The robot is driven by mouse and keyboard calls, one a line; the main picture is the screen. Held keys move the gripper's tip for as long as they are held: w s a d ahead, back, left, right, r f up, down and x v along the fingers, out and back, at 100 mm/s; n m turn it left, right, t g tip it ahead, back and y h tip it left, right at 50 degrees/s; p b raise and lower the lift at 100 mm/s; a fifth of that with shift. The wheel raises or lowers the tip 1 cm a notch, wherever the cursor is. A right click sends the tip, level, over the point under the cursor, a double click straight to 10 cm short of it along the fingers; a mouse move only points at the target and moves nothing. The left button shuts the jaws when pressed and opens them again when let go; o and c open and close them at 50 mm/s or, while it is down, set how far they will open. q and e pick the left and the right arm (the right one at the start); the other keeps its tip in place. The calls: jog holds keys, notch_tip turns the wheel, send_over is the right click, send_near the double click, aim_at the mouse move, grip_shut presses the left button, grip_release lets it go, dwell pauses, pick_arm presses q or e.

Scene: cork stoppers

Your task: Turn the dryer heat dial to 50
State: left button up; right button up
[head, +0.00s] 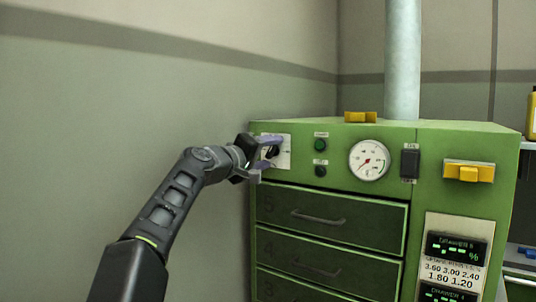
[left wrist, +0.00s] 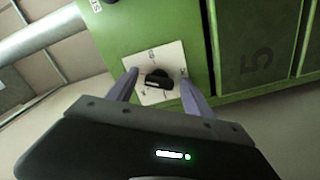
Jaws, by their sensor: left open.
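The green dryer (head: 335,134) stands against the wall in the head view. Its heat dial is a black knob on a white scale plate (head: 285,158) at the upper left of the front; my left gripper covers part of it there. In the left wrist view the black dial knob (left wrist: 158,79) sits on the white plate (left wrist: 153,55), whose markings are too small to read. My left gripper (head: 267,157) is open, with its two purple-grey fingers (left wrist: 157,86) on either side of the knob. I cannot tell whether they touch it. My right gripper is not in view.
A round gauge (head: 369,160), a green button (head: 320,145) and a black switch (head: 410,163) are right of the dial. Drawers with handles (head: 318,218) lie below. Yellow blocks (head: 360,117) are on the dryer's top and front (head: 468,172). A pipe (head: 402,60) rises behind.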

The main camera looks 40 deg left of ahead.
pick_arm(q)
jog(key=shift+s, duration=0.1)
jog(key=shift+s, duration=0.3)
jog(key=s+b, duration=0.2)
jog(key=s, duration=0.5)
jog(key=shift+d, duration=0.1)
